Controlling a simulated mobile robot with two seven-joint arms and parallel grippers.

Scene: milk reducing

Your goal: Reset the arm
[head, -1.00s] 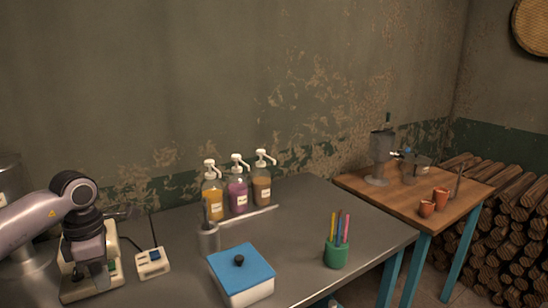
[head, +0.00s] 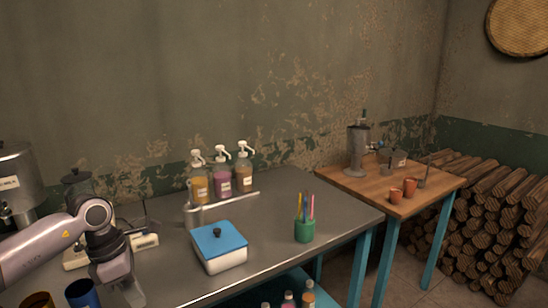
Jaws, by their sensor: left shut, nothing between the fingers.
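My left arm comes in from the left edge in the head view. My left gripper (head: 134,297) points down at the lower left, over the front part of the grey metal table (head: 290,193). It is shut and holds nothing that I can see. It is left of the white box with a blue lid (head: 219,240) and in front of a white device (head: 146,241), which my arm partly hides. My right gripper is out of view.
Pump bottles (head: 222,182) stand in a row at the back. A green pen cup (head: 304,231) is near the table's right side. A blue cup (head: 82,293) is at lower left. A wooden table (head: 370,184) holds a grinder (head: 357,150) and clay cups (head: 409,187).

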